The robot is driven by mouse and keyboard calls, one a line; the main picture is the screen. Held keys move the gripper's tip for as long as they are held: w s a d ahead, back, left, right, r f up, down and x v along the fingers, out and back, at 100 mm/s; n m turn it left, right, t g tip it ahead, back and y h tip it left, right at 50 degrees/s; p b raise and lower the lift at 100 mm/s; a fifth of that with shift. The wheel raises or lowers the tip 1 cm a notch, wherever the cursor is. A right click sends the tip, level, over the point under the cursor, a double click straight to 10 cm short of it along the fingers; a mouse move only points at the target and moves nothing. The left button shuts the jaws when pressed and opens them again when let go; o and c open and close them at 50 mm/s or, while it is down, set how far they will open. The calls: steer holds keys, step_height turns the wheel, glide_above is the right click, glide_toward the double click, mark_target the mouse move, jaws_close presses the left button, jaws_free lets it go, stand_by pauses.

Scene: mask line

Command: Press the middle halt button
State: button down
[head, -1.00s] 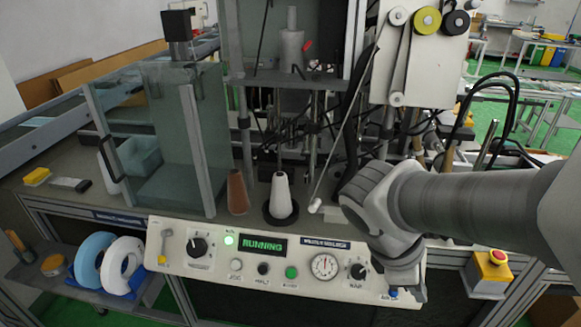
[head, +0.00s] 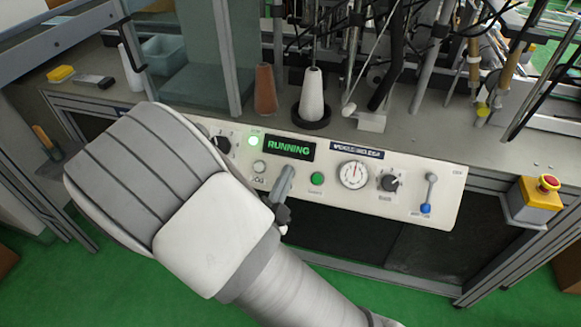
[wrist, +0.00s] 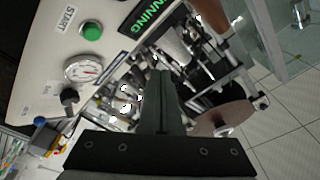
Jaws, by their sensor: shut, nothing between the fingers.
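The white control panel (head: 420,186) runs along the front of the machine, with a lit RUNNING display (head: 289,148). Its lower row has a pale JOG button (head: 259,167) at left and a green START button (head: 317,179) at right; START also shows in the wrist view (wrist: 91,30). The dark middle halt button between them is hidden behind my gripper (head: 288,172). My gripper is shut and empty, in front of that spot; I cannot tell whether it touches the panel. In the wrist view the shut fingers (wrist: 160,80) point up the picture.
A round gauge (head: 353,174), a dark knob (head: 389,183) and a blue-tipped lever (head: 428,195) sit right of START. A yellow box with a red emergency button (head: 549,182) is at far right. A white cone (head: 312,97) and a brown cone (head: 265,90) stand behind the panel.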

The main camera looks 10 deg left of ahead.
steer(key=a+f+n+y, duration=0.1)
steer(key=s+a+f+n+y, duration=0.1)
steer(key=a+n, duration=0.1)
steer(key=shift+y, duration=0.3)
steer(key=shift+f, duration=0.15)
steer(key=w+f+b, duration=0.5)
steer(key=w+b, duration=0.1)
steer(key=shift+w+d+f, duration=0.2)
steer(key=shift+w+d, duration=0.15)
steer(key=shift+w, duration=0.05)
steer(key=shift+w, duration=0.1)
stand_by(1.7)
steer(key=shift+w+f+p, duration=0.2)
steer(key=shift+f+p, duration=0.05)
steer(key=shift+p, duration=0.1)
